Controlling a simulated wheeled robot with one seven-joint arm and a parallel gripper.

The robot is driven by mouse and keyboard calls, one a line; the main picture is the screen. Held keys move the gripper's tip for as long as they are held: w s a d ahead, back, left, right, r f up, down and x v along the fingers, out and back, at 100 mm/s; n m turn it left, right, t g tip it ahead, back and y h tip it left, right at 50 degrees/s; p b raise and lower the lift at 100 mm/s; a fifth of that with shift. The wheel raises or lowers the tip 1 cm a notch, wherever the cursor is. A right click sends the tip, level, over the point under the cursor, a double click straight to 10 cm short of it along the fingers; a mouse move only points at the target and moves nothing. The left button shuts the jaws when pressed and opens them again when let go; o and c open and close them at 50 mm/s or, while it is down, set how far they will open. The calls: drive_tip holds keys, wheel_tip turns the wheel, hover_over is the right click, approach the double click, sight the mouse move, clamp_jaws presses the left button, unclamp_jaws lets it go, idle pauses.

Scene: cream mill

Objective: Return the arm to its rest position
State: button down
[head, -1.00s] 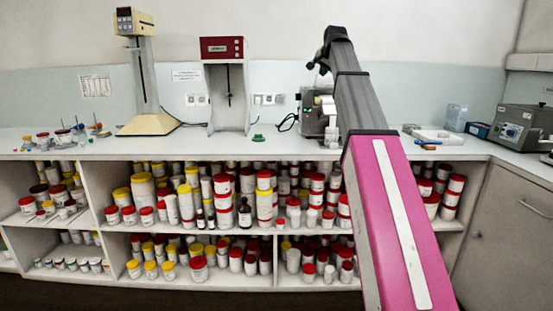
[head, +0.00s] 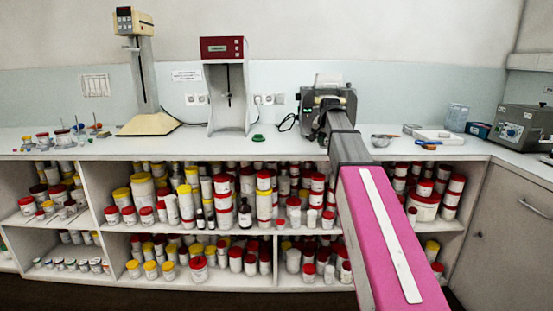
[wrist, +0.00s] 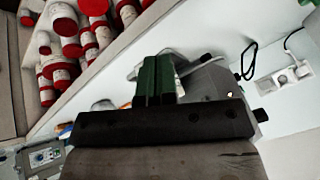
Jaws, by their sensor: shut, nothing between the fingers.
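My arm reaches forward over the counter in the head view, its far end in front of a grey machine (head: 328,82). The fingers are hidden or cannot be told apart from the machine there. In the wrist view my gripper (wrist: 155,76) shows two green fingers pressed together with nothing between them. Part of a grey machine (wrist: 212,80) shows behind the fingers; I cannot tell the gap.
A long white counter (head: 285,145) stands over shelves of red- and yellow-lidded jars. A beige stand (head: 145,75) and a red-topped device (head: 222,48) stand left of my arm. A metal bowl (head: 380,140), white tray (head: 438,136) and grey control box (head: 522,127) are right.

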drive_tip(key=s+f+n+g, duration=0.2)
drive_tip(key=s+f+g, duration=0.1)
drive_tip(key=s+f, duration=1.3)
drive_tip(key=s+f+n+g, duration=0.3)
drive_tip(key=s+f, duration=1.4)
drive_tip(key=f, duration=0.8)
drive_tip(key=shift+a+f+n+h, duration=0.15)
drive_tip(key=shift+f+n+h, duration=0.15)
drive_tip(key=shift+f, duration=0.1)
idle(2.9)
